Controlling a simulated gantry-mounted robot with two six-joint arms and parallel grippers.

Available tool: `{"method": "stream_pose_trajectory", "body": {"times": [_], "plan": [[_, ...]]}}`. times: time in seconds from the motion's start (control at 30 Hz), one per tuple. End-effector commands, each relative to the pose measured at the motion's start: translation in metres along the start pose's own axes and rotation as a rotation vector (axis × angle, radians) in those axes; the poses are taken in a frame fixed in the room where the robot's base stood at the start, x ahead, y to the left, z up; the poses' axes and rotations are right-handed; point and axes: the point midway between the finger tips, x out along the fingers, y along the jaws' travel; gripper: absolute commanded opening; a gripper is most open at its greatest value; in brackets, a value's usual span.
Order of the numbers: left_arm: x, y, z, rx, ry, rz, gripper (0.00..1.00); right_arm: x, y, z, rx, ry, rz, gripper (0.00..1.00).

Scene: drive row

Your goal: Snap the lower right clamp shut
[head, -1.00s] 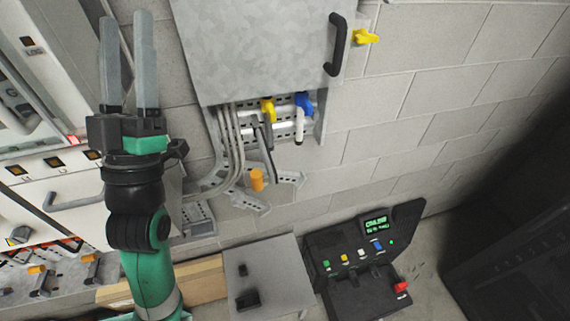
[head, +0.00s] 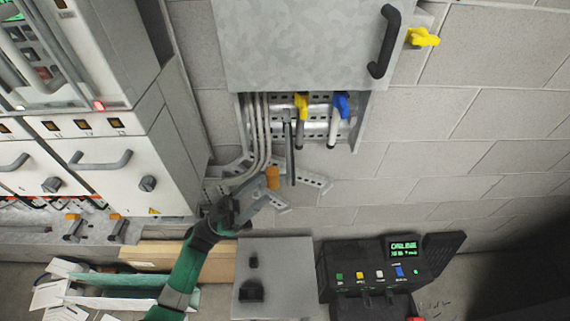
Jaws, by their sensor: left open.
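An orange-tipped handle (head: 272,178) stands out below the open underside of the grey cabinet, beside the bundle of grey pipes. I take it for the lower right clamp's handle, but its latch is too small to make out. My left gripper (head: 259,192) is open, its grey fingers pointing up and right, close to the orange tip. I cannot tell whether they touch it. The lower part of the clamp is partly hidden by the fingers. My right gripper is not in view.
A yellow-handled lever (head: 302,103) and a blue-handled lever (head: 341,104) hang under the grey cabinet (head: 290,45). White drawers (head: 95,165) stand at left. A grey box (head: 275,275) and a black control console (head: 370,270) stand below.

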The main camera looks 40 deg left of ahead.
Motion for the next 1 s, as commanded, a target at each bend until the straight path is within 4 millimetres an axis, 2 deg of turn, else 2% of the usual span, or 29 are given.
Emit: {"method": "stream_pose_trajectory", "body": {"times": [0.03, 0.1, 0.3, 0.47, 0.7, 0.77, 1.0], "plan": [[0.016, 0.001, -0.003, 0.000, 0.002, 0.006, 0.62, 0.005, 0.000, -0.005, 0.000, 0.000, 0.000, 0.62], [0.032, 0.001, -0.003, -0.001, 0.002, 0.006, 0.62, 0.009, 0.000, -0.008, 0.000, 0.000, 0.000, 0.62], [0.069, 0.000, -0.002, 0.001, 0.002, 0.003, 0.62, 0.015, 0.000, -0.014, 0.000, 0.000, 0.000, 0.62], [0.081, 0.000, -0.001, 0.001, 0.002, 0.001, 0.62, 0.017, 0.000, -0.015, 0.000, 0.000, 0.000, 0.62], [0.082, 0.000, -0.001, 0.002, 0.002, 0.000, 0.62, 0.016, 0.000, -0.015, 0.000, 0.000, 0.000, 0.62], [0.081, 0.000, -0.001, 0.001, 0.002, 0.000, 0.53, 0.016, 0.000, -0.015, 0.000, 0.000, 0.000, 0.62], [0.081, -0.001, -0.001, 0.002, 0.001, -0.002, 0.10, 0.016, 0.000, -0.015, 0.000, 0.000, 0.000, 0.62]]}}
